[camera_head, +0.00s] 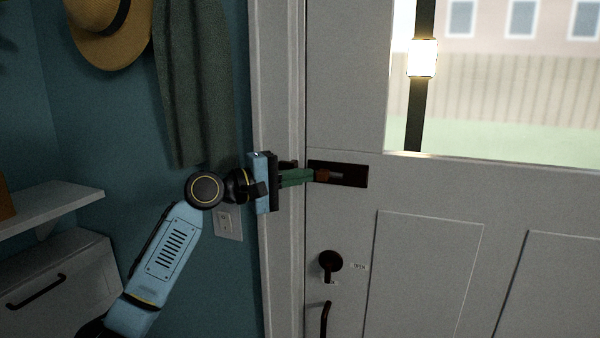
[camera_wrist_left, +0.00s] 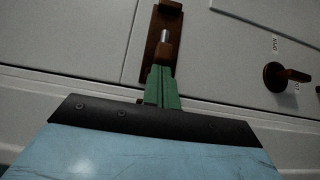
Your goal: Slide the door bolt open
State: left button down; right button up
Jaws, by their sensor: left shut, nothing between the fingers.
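The door bolt (camera_head: 352,174) is a dark brown plate with a short metal rod, mounted on the grey door near its left edge. In the left wrist view the bolt (camera_wrist_left: 164,38) shows its silvery rod and brown end pieces. My left gripper (camera_head: 312,175) reaches in from the left, across the door frame, with its green fingers shut and empty. The fingertips are at the left part of the bolt and hide some of it; I cannot tell if they touch it. They also show in the left wrist view (camera_wrist_left: 160,72). My right gripper is in neither view.
The grey door (camera_head: 430,190) has a window at upper right. Below the bolt are a dark turn knob (camera_head: 330,260) with an "OPEN" label and a handle (camera_head: 325,318). A coat (camera_head: 190,90), a straw hat (camera_head: 115,35) and a shelf (camera_head: 50,208) are at left.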

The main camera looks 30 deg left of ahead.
pick_arm(q)
jog(key=shift+d, duration=0.1)
jog(key=d+p, duration=0.2)
jog(key=w+d+p, duration=0.1)
jog(key=d+p, duration=0.1)
jog(key=shift+w+d+r, duration=0.1)
jog(key=shift+d+r, duration=0.05)
jog(key=shift+d, duration=0.45)
jog(key=shift+f, duration=0.2)
jog(key=shift+a+f, duration=0.1)
jog(key=shift+a, duration=0.35)
jog(key=a, duration=0.1)
jog(key=a+b, duration=0.1)
jog(key=a, duration=0.1)
jog(key=shift+s+a, duration=0.15)
jog(key=shift+s, duration=0.2)
jog(key=b, duration=0.3)
send_near(326, 180)
jog(key=shift+s+a+r, duration=0.1)
jog(key=shift+s+a, duration=0.2)
jog(key=shift+a, duration=0.35)
jog(key=shift+s+a+r, duration=0.1)
jog(key=shift+s+a, duration=0.15)
jog(key=shift+a, duration=0.35)
jog(key=shift+s+a, duration=0.3)
jog(key=shift+a, duration=0.35)
